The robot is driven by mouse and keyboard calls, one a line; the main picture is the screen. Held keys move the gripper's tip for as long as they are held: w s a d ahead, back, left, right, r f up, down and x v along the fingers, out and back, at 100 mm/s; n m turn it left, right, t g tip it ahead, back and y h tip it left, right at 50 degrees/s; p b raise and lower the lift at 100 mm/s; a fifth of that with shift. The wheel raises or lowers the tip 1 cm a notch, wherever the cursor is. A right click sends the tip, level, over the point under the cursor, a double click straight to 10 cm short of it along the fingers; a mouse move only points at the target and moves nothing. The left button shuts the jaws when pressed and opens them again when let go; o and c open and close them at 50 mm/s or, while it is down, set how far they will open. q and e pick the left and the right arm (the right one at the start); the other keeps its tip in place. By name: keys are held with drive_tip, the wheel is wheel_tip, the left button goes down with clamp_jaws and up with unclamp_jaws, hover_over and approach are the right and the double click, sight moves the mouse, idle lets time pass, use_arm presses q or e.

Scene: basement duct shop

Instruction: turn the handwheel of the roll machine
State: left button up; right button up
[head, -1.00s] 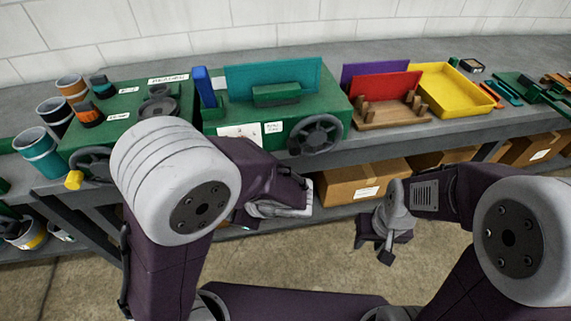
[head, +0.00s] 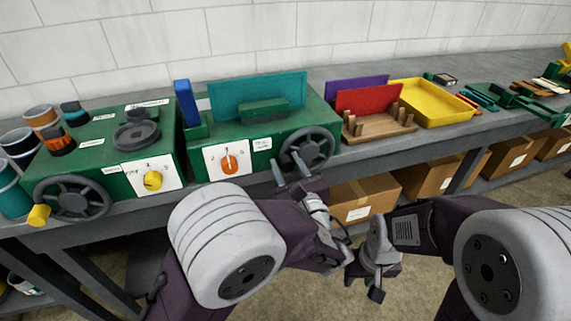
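Two green machines stand side by side on the bench; I cannot read which is labelled the roll machine. The right machine (head: 262,127) holds a teal sheet and has a dark spoked handwheel (head: 308,150) on its front. The left machine (head: 100,130) has a dark handwheel (head: 73,197) with a yellow knob (head: 39,215). My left gripper (head: 291,171) is open and empty, its fingertips just below and in front of the right machine's handwheel; I cannot tell if they touch it. My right gripper (head: 364,285) hangs low in front of the bench, apart from both wheels; its opening is unclear.
A wooden rack (head: 376,133) with red and purple sheets and a yellow tray (head: 432,103) stand right of the machines. Several cans crowd the left end. Cardboard boxes (head: 360,201) fill the shelf below. The floor in front is clear.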

use_arm(q)
drive_tip(key=shift+w+a, duration=0.1)
drive_tip(key=shift+w, duration=0.2)
clamp_jaws()
idle(1.3)
